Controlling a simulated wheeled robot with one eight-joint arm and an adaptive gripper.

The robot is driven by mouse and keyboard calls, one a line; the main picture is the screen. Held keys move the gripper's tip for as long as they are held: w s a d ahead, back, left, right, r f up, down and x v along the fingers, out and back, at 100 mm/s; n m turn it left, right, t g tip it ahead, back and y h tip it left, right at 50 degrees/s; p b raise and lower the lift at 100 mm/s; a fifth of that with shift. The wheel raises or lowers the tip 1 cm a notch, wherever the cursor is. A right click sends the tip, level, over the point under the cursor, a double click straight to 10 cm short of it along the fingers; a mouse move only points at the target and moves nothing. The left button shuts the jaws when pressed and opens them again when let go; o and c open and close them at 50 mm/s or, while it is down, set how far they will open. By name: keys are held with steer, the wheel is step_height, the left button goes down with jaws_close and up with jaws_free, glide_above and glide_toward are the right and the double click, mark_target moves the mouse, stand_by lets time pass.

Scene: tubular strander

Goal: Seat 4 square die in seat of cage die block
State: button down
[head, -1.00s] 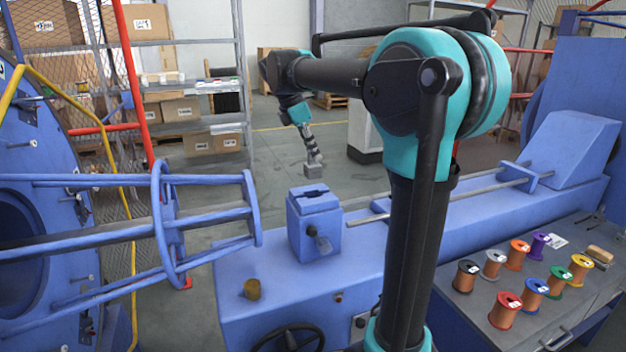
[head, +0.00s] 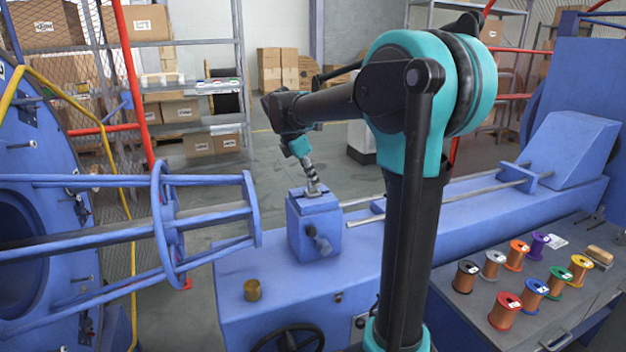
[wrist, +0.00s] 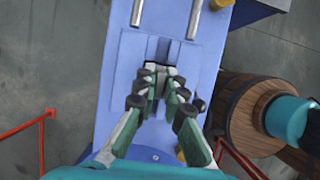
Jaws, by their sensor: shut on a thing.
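The blue cage die block (head: 315,237) stands on the blue machine bed, with a clamp-like knob on its front. My gripper (head: 313,190) points down, slightly tilted, at the top of the block. In the wrist view my gripper (wrist: 160,82) is shut, its fingertips together at the slot in the top of the block (wrist: 120,75). The grey square die (wrist: 157,68) shows only a little at the fingertips. In the head view the die is hidden at the top of the block. I cannot tell whether it is fully down in the seat.
The blue strander cage (head: 165,220) is close on the left. Several wire spools (head: 505,311) stand on a bench at the right. Metal rods (head: 460,203) run along the bed behind.

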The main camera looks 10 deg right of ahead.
steer(key=shift+f, duration=0.1)
steer(key=c, duration=1.6)
jaws_free()
steer(key=v, duration=1.2)
steer(key=shift+s, duration=0.1)
